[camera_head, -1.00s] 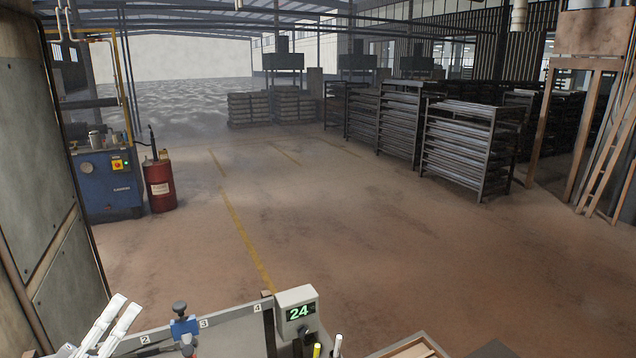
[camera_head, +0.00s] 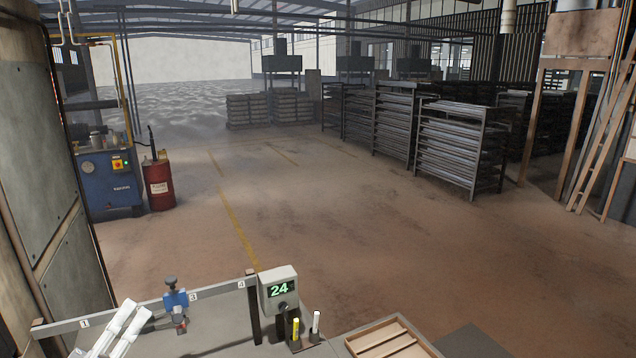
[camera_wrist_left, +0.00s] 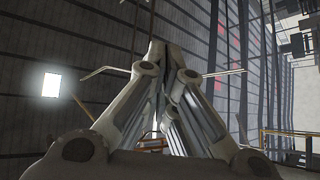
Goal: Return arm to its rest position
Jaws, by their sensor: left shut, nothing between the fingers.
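My left gripper (camera_head: 138,308) shows its pale fingers at the lower left of the head view, over the left part of the workbench (camera_head: 225,318). In the left wrist view the fingers of my left gripper (camera_wrist_left: 166,52) come together at the tips, with nothing between them. Most of the left arm is cut off by the head view's lower edge. My right gripper does not show.
A blue clamp-like fixture (camera_head: 175,299) stands just right of the fingers on the numbered rail. A display (camera_head: 279,290) reading 24, two markers in a holder (camera_head: 305,340) and a wooden tray (camera_head: 385,335) lie further right. Open floor stretches beyond.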

